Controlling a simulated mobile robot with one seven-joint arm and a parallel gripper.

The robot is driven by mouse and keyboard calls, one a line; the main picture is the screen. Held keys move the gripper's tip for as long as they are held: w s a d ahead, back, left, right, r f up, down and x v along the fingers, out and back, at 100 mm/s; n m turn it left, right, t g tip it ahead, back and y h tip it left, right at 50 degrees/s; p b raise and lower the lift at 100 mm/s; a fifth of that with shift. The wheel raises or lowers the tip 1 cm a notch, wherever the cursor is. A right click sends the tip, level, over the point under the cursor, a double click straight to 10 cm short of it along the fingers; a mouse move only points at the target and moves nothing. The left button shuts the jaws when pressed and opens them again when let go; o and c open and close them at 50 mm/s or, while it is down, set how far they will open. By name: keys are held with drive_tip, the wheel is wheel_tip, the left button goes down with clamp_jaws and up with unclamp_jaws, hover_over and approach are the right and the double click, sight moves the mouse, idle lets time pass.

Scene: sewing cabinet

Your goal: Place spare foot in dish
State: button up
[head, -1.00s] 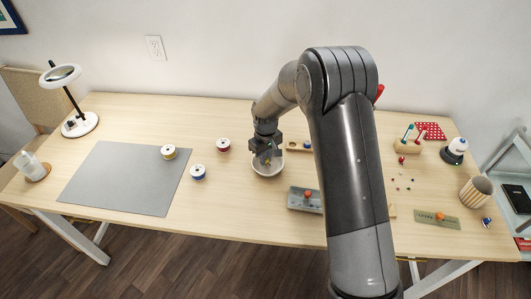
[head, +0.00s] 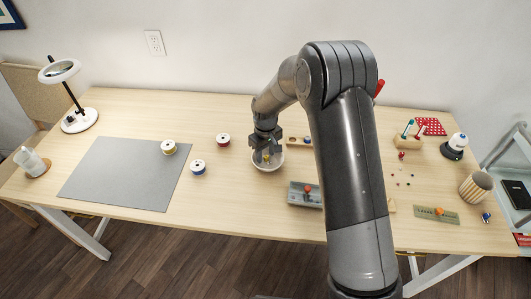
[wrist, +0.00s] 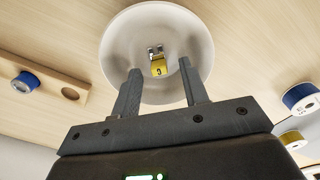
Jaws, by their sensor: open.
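The white round dish (head: 262,167) stands on the table under my gripper; it also shows in the wrist view (wrist: 120,50). A small piece with a yellow body and a metal end, which looks like the spare foot (wrist: 158,65), lies inside the dish in the wrist view. My gripper (wrist: 160,88) is open, its two fingers spread over the dish with the piece between and beyond their tips, apart from them. In the head view my gripper (head: 265,152) is just above the dish and partly hides it.
A grey tray (head: 297,198) with an orange-knobbed item is right of the dish. A wooden holder (head: 293,142) lies behind it.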

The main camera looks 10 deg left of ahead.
sight(266, 156)
drive_tip(key=shift+r, duration=0.1)
drive_tip(key=shift+r, duration=3.45)
drive_tip(key=shift+d+r, duration=0.15)
drive_tip(key=shift+r, duration=0.1)
drive_tip(key=s+d+r+m+t, duration=0.1)
drive_tip(key=s+d+r+m, duration=0.1)
drive_tip(key=s+d+r, duration=0.65)
drive_tip(key=s+d+r+m+t, duration=0.25)
drive_tip(key=d+r, duration=0.25)
drive_tip(key=r, duration=0.6)
drive_tip(key=s+d+r+m, duration=0.1)
drive_tip(key=s+d, duration=0.2)
drive_tip(key=s, duration=0.3)
drive_tip(key=s+d+r+m+t, duration=0.1)
drive_tip(key=s+d+r+m, duration=0.1)
drive_tip(key=s, duration=0.5)
drive_tip(key=s+d+r+m+t, duration=0.1)
drive_tip(key=s+d, duration=0.3)
drive_tip(key=s, duration=0.3)
drive_tip(key=shift+s+r, duration=0.2)
